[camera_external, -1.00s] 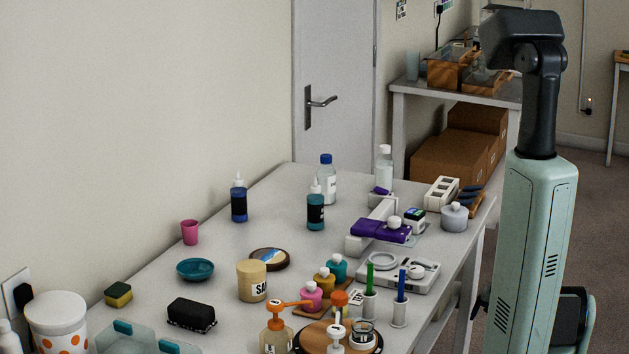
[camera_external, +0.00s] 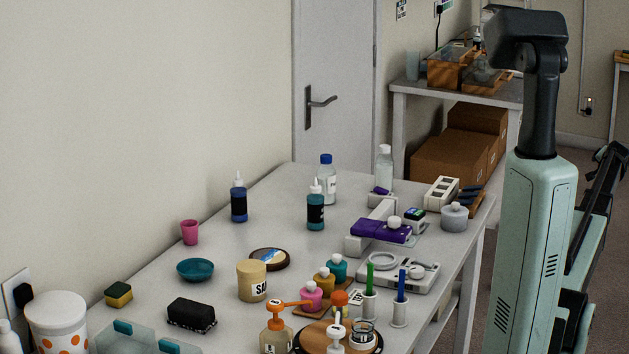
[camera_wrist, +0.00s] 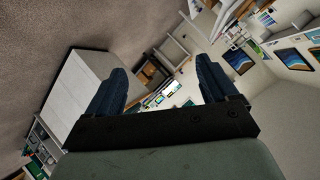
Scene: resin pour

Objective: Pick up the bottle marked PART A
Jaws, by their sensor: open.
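No label reading PART A can be made out in either view. In the external view, bottles with labels too small to read stand on the table: a clear blue-capped bottle (camera_external: 327,187), a bottle with an orange pump (camera_external: 276,338) at the front, and a small bottle with a white pump (camera_external: 336,341) by a round wooden board. My gripper (camera_wrist: 162,82) shows in the wrist view with its two dark blue fingers wide apart and nothing between them. It is not seen in the external view, and no bottle is recognisable near it.
Two dark dropper bottles (camera_external: 238,201) (camera_external: 316,208), a tan jar (camera_external: 251,281), a purple device (camera_external: 381,230), a scale (camera_external: 398,272) and small coloured bottles crowd the white table (camera_external: 225,315). A spotted tub (camera_external: 57,325) stands at front left. The wall borders the left side.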

